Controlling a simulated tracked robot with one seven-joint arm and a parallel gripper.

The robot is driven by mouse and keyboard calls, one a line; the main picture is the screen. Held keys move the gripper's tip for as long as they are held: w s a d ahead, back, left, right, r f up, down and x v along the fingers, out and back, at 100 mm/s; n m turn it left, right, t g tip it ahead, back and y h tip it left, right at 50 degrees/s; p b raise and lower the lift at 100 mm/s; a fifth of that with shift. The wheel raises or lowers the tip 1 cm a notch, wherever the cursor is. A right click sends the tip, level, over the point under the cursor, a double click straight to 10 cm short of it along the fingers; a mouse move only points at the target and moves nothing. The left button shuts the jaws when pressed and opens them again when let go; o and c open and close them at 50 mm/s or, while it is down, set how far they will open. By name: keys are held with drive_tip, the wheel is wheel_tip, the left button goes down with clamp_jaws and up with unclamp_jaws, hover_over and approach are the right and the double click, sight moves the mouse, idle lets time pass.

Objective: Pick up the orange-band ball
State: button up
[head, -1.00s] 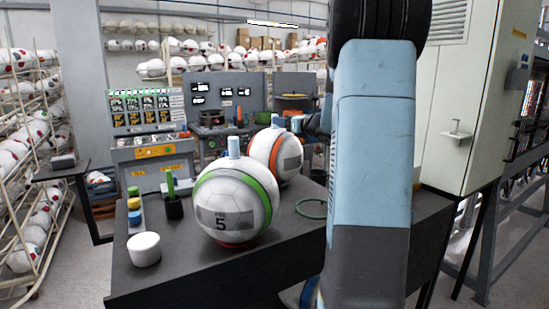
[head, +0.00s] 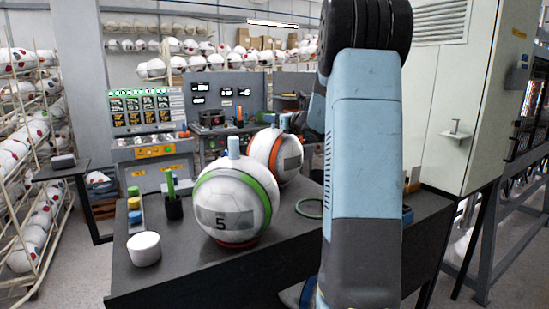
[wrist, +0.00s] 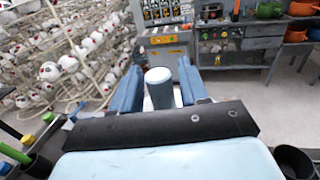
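The orange-band ball (head: 263,148) is white with an orange band and a grey patch, and sits on the dark table behind the green-band ball. A pale peg stands at its top, partly hidden by my gripper in the head view. In the wrist view a pale peg with a white top (wrist: 158,76) stands between the two blue fingers of my gripper (wrist: 160,88). The fingers look apart, with gaps on both sides of the peg. The ball below is hidden by my gripper body in the wrist view.
The green-band ball (head: 230,208), marked 5, stands in front with its own peg. A white cylinder (head: 144,249), a dark cup with a green stick (head: 172,205) and a green ring (head: 310,207) lie on the table (head: 190,280). A tall cabinet (head: 475,100) stands right.

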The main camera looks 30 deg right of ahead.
clamp_jaws()
idle(1.1)
